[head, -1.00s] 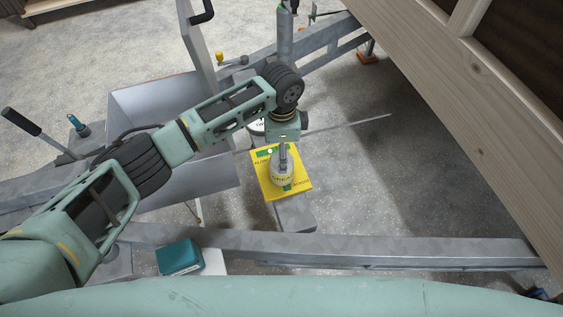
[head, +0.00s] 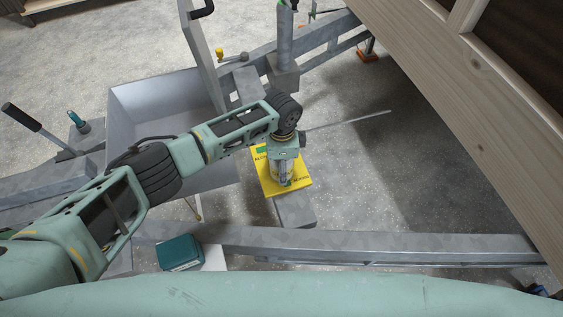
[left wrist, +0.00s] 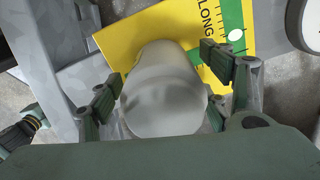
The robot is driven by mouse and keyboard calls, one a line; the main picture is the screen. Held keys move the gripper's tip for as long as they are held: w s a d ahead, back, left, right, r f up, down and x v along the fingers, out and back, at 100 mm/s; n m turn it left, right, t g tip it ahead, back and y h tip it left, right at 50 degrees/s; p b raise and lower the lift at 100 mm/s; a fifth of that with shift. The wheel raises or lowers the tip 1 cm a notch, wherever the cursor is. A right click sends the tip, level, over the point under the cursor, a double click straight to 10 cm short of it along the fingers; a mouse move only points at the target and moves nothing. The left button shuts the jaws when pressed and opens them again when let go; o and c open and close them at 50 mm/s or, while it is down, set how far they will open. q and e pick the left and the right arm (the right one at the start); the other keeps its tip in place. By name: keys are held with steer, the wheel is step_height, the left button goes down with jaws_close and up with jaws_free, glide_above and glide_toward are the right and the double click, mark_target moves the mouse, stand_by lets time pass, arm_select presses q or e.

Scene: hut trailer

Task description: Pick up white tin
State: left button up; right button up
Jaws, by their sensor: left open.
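The white tin (left wrist: 160,95) stands on a yellow card (left wrist: 150,38) with green markings, in the left wrist view. My left gripper (left wrist: 163,78) is open, with one finger on each side of the tin. Gaps show between fingers and tin, so I cannot see a grip. In the head view my left gripper (head: 283,176) reaches down over the yellow card (head: 268,188) and hides most of the tin. My right gripper is not in view.
The card lies on a grey metal beam (head: 298,212). A white round object (left wrist: 308,22) sits at the upper right in the wrist view. A grey box (head: 135,95) and a teal box (head: 180,252) stand nearby. A wooden wall (head: 470,110) is at right.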

arm_select(q)
steer(key=shift+r, duration=0.1)
steer(key=c, duration=1.6)
steer(key=shift+o, duration=0.2)
steer(key=shift+r, duration=0.1)
